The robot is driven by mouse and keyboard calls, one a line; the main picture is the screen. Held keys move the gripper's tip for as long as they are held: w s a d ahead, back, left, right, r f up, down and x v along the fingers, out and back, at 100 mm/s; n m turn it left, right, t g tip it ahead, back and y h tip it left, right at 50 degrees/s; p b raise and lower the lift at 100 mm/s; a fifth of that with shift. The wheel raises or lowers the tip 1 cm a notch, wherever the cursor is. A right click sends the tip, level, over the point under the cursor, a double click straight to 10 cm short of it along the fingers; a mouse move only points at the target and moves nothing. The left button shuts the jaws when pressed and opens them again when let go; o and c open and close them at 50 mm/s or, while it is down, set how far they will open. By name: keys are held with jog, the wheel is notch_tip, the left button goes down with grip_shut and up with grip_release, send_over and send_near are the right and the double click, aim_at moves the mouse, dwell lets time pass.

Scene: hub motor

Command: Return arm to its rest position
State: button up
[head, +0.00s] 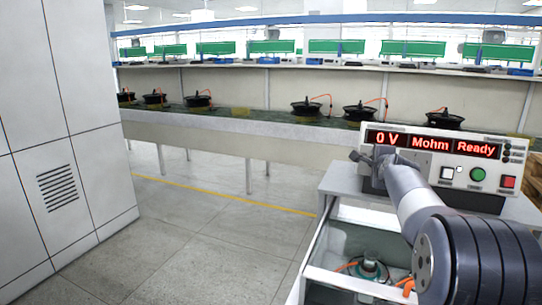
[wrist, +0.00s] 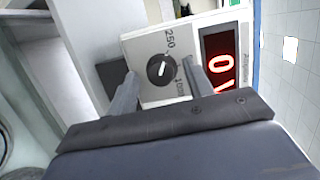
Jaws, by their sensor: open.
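My gripper (head: 372,160) is raised in front of the left end of a white tester (head: 482,155) in the head view. The tester's red display reads "0 V", "Mohm" and "Ready". In the wrist view my gripper (wrist: 160,76) is open, with one finger on each side of a black rotary knob (wrist: 161,70) on the tester's face. Nothing shows held between the fingers. I cannot tell whether the fingers touch the knob. My arm (head: 405,190) reaches up from the lower right of the head view and hides part of the tester.
The tester stands on a grey cabinet (head: 340,182) with an open compartment holding a hub motor (head: 370,268) and orange cables. A long workbench (head: 250,127) behind carries several black motors. A tall white cabinet (head: 60,120) stands left. The floor (head: 200,245) between is clear.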

jog(key=m+t+b, duration=0.1)
jog(key=m, duration=0.4)
jog(key=m+t+h+b, duration=0.1)
jog(key=m+b, duration=0.1)
jog(key=m, duration=0.3)
jog(key=shift+f+h, duration=0.15)
jog(key=shift+h, duration=0.15)
jog(key=shift+a, duration=0.1)
